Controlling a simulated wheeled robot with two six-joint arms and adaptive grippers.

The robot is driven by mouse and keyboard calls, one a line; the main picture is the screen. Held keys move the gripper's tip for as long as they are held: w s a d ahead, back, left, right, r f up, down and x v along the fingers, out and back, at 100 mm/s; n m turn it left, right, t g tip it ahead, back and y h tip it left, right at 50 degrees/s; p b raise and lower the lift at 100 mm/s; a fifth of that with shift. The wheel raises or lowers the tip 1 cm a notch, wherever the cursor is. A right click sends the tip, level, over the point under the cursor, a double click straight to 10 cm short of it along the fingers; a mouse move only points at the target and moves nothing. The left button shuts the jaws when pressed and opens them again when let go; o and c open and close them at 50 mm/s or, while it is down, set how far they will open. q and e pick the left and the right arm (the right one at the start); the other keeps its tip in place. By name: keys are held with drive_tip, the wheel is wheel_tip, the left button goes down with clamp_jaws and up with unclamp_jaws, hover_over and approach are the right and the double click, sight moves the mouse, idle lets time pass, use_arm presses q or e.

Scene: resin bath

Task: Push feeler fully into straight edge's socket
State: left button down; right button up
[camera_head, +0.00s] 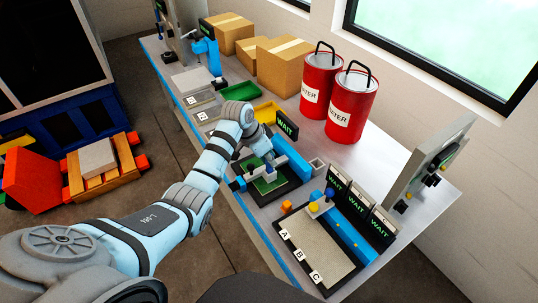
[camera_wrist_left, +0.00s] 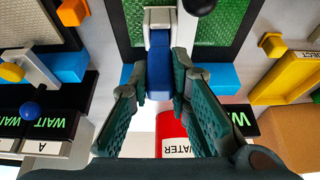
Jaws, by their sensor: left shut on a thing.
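My left gripper (camera_head: 266,160) reaches down over a dark fixture with a green plate (camera_head: 268,184). In the left wrist view its fingers (camera_wrist_left: 160,78) are closed around a dark blue block (camera_wrist_left: 159,86), which I take to be the feeler. Its far end meets a pale grey-white housing (camera_wrist_left: 158,17), apparently the straight edge's socket. The block looks lined up with the housing; how deep it sits I cannot tell. The arm partly hides the fixture. My right gripper is out of view.
Red water cans (camera_head: 351,106) and cardboard boxes (camera_head: 280,66) stand along the back. A yellow tray (camera_head: 266,112) and a green tray (camera_head: 239,91) lie behind the arm. A panel marked A, B, C (camera_head: 318,249) and several WAIT displays (camera_head: 357,210) are to the right.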

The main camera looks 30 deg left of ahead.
use_arm(q)
drive_tip(key=shift+f, duration=0.6)
idle(0.6)
drive_tip(key=c, duration=1.4)
unclamp_jaws()
